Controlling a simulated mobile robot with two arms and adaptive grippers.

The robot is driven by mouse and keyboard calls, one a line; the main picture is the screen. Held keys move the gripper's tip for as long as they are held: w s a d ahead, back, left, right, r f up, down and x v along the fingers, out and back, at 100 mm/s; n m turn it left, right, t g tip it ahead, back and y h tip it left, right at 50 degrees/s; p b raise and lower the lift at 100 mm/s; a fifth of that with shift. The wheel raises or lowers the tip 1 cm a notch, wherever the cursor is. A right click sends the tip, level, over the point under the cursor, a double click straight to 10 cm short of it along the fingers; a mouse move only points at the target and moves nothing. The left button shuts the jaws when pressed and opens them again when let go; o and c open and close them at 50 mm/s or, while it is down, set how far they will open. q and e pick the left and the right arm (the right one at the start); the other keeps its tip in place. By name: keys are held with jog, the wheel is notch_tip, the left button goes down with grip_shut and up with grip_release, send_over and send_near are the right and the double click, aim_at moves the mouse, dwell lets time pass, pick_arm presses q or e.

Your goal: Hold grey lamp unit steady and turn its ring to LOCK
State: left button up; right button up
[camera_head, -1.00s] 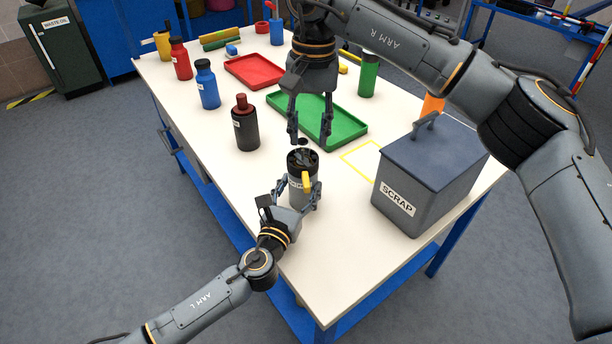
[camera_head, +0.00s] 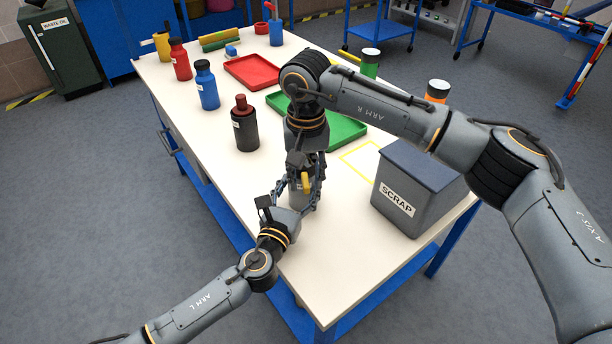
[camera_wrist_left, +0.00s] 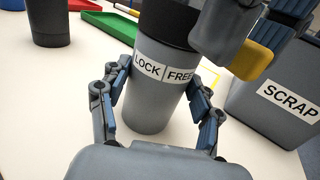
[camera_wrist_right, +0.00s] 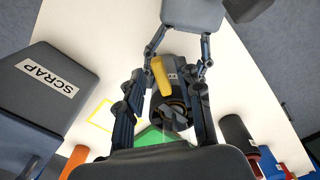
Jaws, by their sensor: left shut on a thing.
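The grey lamp unit (camera_head: 299,200) stands upright near the front of the table. Its body (camera_wrist_left: 149,98) bears a LOCK | FREE label in the left wrist view. Its dark ring (camera_wrist_right: 172,105) has a yellow tab (camera_wrist_right: 161,75), which in the left wrist view (camera_wrist_left: 257,61) lies to the right of FREE. My left gripper (camera_wrist_left: 158,103) is shut on the grey body, a finger on each side. My right gripper (camera_wrist_right: 166,90) points down over the top, open, with its fingers either side of the ring and apart from it. Its hand hides much of the ring in the head view.
A grey SCRAP bin (camera_head: 412,195) stands close on the right. A black bottle (camera_head: 245,128) stands behind and left; blue (camera_head: 207,88) and red (camera_head: 180,62) bottles are further back. A green tray (camera_head: 345,132) lies behind the lamp unit. The front-left table surface is clear.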

jog(key=shift+f, duration=0.1)
grip_shut()
jog(key=shift+a, duration=0.1)
dwell(0.4)
jog(key=w+a+m, duration=0.3)
jog(key=a+m, duration=0.3)
jog(key=m, duration=0.6)
dwell(0.5)
